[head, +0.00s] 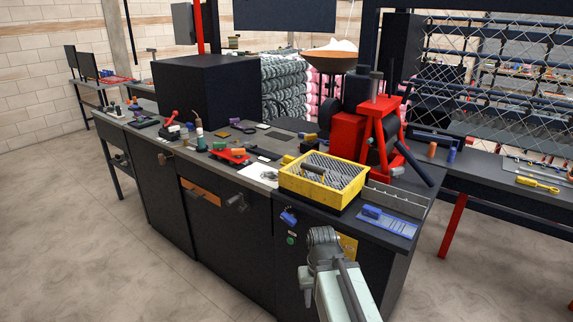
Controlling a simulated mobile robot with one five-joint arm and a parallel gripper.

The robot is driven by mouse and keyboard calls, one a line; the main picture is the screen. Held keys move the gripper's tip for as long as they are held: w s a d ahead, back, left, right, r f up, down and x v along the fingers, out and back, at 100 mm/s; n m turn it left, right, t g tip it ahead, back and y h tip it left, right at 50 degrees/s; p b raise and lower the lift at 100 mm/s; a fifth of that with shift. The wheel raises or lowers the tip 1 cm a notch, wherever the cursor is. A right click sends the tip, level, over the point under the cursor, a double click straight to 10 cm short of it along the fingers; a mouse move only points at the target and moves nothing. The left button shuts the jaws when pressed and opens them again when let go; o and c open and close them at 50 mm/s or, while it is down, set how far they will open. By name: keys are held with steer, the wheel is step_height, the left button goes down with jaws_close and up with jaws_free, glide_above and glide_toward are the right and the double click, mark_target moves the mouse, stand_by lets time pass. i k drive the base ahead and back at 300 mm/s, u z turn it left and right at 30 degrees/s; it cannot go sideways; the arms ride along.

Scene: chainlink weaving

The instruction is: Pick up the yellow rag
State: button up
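No cloth shows clearly as a yellow rag. A flat yellow patch (348,246) is on the dark front of the bench, partly hidden behind my arm; I cannot tell whether it is cloth or a plate.
The dark bench (345,213) carries the crate, a blue brush (385,219), a red stand (380,140) and a large black box (205,90). Small tools crowd its left part. A side table with a yellow tool (537,184) stands at right. The floor at left is clear.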

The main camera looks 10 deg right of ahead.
mark_target(286, 159)
steer(key=u, duration=0.4)
steer(key=i, duration=1.6)
steer(key=u, duration=1.6)
